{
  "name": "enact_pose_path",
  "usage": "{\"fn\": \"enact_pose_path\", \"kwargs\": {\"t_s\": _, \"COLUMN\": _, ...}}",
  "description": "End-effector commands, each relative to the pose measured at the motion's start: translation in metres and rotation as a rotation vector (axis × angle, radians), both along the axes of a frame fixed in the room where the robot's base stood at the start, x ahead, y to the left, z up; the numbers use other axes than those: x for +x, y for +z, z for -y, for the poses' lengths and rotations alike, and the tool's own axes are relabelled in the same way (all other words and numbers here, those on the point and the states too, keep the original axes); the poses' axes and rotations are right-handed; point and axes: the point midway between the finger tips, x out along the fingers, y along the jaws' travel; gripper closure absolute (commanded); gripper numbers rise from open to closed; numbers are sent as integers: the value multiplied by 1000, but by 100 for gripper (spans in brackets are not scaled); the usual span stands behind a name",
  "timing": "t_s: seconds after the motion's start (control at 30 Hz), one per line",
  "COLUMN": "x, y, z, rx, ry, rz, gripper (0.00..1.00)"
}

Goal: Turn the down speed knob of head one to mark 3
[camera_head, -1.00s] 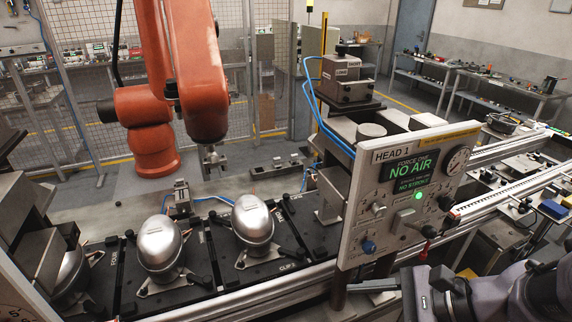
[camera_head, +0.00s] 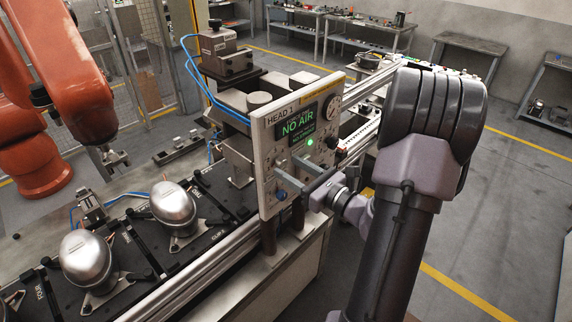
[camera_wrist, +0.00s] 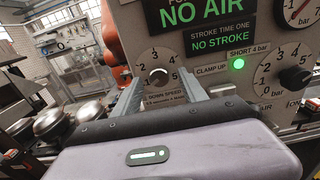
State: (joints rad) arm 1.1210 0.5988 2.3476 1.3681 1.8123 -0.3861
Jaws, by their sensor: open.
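The white HEAD 1 panel (camera_head: 266,160) stands upright on the line, and it fills much of the wrist view (camera_wrist: 225,22). The knob's pointer is too small to read surely. My gripper (camera_wrist: 162,79) is open, with one finger to the left of the knob and one to the right. I cannot tell whether the fingertips touch the panel. In the head view my gripper (camera_head: 304,174) is at the panel's face and hides part of it.
The panel shows NO AIR on its display (camera_head: 298,127) and a lit green lamp (camera_wrist: 238,64). A clamp up control and a dark gauge knob (camera_wrist: 295,78) are to the right. Silver compressors (camera_head: 173,204) stand on the pallets. An orange robot arm (camera_head: 85,95) is at the left.

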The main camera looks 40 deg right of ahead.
Motion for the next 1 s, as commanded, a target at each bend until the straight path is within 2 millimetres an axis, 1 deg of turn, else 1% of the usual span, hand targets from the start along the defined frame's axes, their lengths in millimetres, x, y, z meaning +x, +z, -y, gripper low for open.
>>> {"fn": "enact_pose_path", "kwargs": {"t_s": 0.03, "x": 7, "y": 1, "z": -1, "rx": 0, "ry": 3, "rz": 0, "gripper": 50}}
{"fn": "enact_pose_path", "kwargs": {"t_s": 0.13, "x": 15, "y": 1, "z": -2, "rx": 0, "ry": 2, "rz": 1, "gripper": 50}}
{"fn": "enact_pose_path", "kwargs": {"t_s": 0.23, "x": 19, "y": 0, "z": -1, "rx": 0, "ry": 0, "rz": 1, "gripper": 50}}
{"fn": "enact_pose_path", "kwargs": {"t_s": 0.43, "x": 19, "y": 0, "z": -1, "rx": 0, "ry": 0, "rz": 0, "gripper": 50}}
{"fn": "enact_pose_path", "kwargs": {"t_s": 0.47, "x": 19, "y": 0, "z": -1, "rx": 0, "ry": 0, "rz": 0, "gripper": 54}}
{"fn": "enact_pose_path", "kwargs": {"t_s": 0.5, "x": 19, "y": 0, "z": -1, "rx": 0, "ry": 0, "rz": 0, "gripper": 62}}
{"fn": "enact_pose_path", "kwargs": {"t_s": 0.57, "x": 19, "y": 0, "z": -1, "rx": 0, "ry": 0, "rz": 0, "gripper": 73}}
{"fn": "enact_pose_path", "kwargs": {"t_s": 0.6, "x": 19, "y": 0, "z": -1, "rx": 0, "ry": 0, "rz": 0, "gripper": 81}}
{"fn": "enact_pose_path", "kwargs": {"t_s": 0.7, "x": 19, "y": 0, "z": -1, "rx": 0, "ry": 0, "rz": 0, "gripper": 100}}
{"fn": "enact_pose_path", "kwargs": {"t_s": 1.0, "x": 18, "y": 1, "z": -2, "rx": 26, "ry": 0, "rz": -2, "gripper": 100}}
